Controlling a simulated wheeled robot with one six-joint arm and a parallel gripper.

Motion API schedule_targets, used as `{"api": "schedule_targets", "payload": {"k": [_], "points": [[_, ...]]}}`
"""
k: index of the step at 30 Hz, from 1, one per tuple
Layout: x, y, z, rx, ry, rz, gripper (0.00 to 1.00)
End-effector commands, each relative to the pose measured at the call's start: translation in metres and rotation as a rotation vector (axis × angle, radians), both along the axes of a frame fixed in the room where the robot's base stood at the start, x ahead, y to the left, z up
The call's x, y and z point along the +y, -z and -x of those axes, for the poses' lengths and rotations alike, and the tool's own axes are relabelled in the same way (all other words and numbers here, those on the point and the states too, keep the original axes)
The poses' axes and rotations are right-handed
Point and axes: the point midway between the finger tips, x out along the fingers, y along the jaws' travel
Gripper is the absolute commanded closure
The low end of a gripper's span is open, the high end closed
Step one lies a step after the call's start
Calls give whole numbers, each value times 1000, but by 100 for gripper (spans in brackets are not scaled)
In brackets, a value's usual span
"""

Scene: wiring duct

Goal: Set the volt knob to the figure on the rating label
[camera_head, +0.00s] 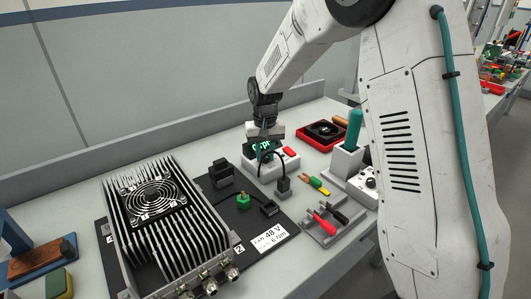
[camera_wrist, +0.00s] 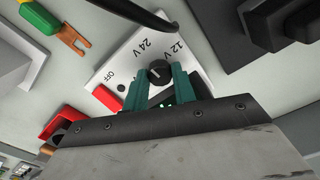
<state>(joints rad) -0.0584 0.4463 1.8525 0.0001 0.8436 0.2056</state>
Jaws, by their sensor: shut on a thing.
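The rating label (camera_head: 268,240), on the black mat beside the finned unit, reads FAN, 48 V, 6 Nm. The white supply box (camera_head: 262,172) stands behind the mat; it fills the middle of the wrist view (camera_wrist: 124,62). Its black volt knob (camera_wrist: 158,71) has the printed marks OFF, 24 V and 12 V around it. My gripper (camera_wrist: 159,82) is shut on the knob, one teal finger on each side. Which mark the knob points at I cannot tell. The gripper hides part of the dial and most of a green-lit display (camera_wrist: 166,105). In the head view the knob is hidden.
A red switch (camera_wrist: 107,98) sits on the box near OFF. A black cable (camera_wrist: 135,14) arches close to the box. The finned unit with a fan (camera_head: 152,195) stands left. A red tray (camera_head: 322,135), a tool holder (camera_head: 345,160) and a probe tray (camera_head: 330,225) stand right.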

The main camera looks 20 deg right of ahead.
Motion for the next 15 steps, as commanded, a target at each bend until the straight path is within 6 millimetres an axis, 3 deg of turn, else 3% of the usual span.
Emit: {"api": "schedule_targets", "payload": {"k": [15], "points": [[0, -2, -2, -6, -490, 0, 96]]}}
